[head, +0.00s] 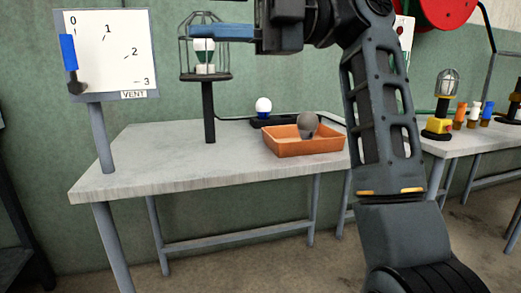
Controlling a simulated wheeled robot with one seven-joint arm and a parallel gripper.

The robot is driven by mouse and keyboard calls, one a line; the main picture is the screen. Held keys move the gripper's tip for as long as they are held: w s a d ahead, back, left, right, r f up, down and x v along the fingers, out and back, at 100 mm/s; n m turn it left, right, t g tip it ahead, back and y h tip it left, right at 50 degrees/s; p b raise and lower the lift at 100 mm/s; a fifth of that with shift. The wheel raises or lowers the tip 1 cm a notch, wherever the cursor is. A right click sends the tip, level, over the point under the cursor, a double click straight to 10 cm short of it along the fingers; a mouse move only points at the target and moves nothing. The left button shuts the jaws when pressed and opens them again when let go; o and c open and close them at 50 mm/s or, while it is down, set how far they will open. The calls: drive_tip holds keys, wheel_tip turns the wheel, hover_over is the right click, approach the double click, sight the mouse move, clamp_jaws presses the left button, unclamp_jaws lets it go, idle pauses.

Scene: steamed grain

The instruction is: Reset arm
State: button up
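My gripper (192,32) reaches in from the right at the top of the view, with its blue fingers seen side-on. They overlap the upper part of a dark wire cage (183,52) on a black post. A white bulb (204,57) stands upright inside the cage, just below the fingers in the picture. I cannot tell whether the fingers touch the bulb or the cage. Only one finger shows clearly, so the gap between them is hidden. My arm rises on the right and bends left at the top.
The grey table (150,165) carries an orange tray (300,150) with a grey bulb (308,124) in it. A white bulb (263,106) stands on a black base behind. A VENT dial board (120,55) stands left. A caged lamp (447,85) is on the right table.

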drive_tip(key=w+d+f+m+t+h, duration=0.1)
drive_tip(key=w+d+f+m+t, duration=0.1)
drive_tip(key=f+m+t, duration=1.05)
drive_tip(key=w+d+f+m+t+h, duration=0.1)
drive_tip(key=w+d+f+m, duration=0.4)
drive_tip(key=f, duration=1.4)
drive_tip(key=s+d+f+m+t+h, duration=0.2)
drive_tip(key=s+d+f+m+h, duration=0.25)
drive_tip(key=s+f+m, duration=0.45)
drive_tip(key=s+d+f+m+t+h, duration=0.4)
drive_tip(key=s+f, duration=0.3)
drive_tip(key=f, duration=0.4)
drive_tip(key=s+d+f+m+h, duration=0.1)
drive_tip(key=s+d+m+h, duration=0.2)
drive_tip(key=s, duration=0.5)
drive_tip(key=s+d+f+m+h, duration=0.1)
drive_tip(key=s+d+m+h, duration=0.1)
drive_tip(key=s+d, duration=0.45)
drive_tip(key=s+d+r+m+h, duration=0.1)
drive_tip(key=s+r, duration=0.3)
drive_tip(key=s, duration=0.3)
drive_tip(key=s+d+r+m+h, duration=0.1)
drive_tip(key=s+r, duration=0.3)
drive_tip(key=s, duration=0.4)
wheel_tip(320, 180, up, 26)
drive_tip(key=s+p, duration=0.1)
drive_tip(key=p, duration=2.3)
drive_tip(key=shift+p, duration=0.35)
